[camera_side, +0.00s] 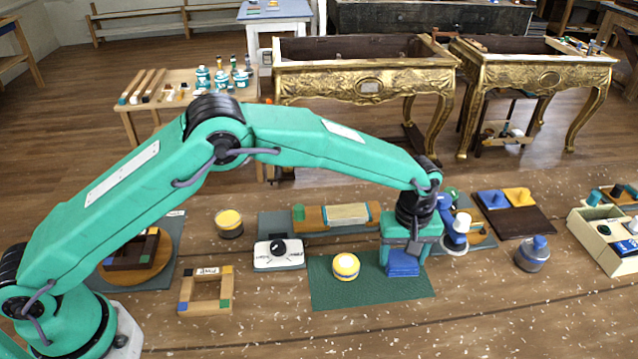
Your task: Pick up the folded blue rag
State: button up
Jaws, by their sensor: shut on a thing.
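The folded blue rag (403,265) is at the right part of a dark green mat (330,296). My gripper (405,254) reaches down over it from above, with its teal jaws at the rag's upper part. The jaws are shut on the rag. The rag's top is hidden by the gripper. I cannot tell whether its lower edge touches the mat.
A yellow-topped round tin (345,267) stands on the mat, left of the rag. A blue and white bottle-like item (457,232) stands close to the right. A white box with a black knob (279,254) and a wooden frame (206,290) are farther left.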

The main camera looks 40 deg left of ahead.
aim_at(403, 261)
jog(key=shift+r, duration=0.15)
jog(key=shift+r, duration=0.55)
jog(key=r, duration=0.3)
jog(key=shift+s+d+r, duration=0.1)
jog(key=shift+s+d, duration=0.1)
jog(key=shift+s, duration=0.1)
jog(key=s+d+r, duration=0.5)
jog(key=s+r, duration=0.1)
jog(key=s, duration=0.3)
jog(key=shift+s+r, duration=0.2)
jog(key=shift+s, duration=0.2)
jog(key=o, duration=0.3)
jog(key=shift+c, duration=1.1)
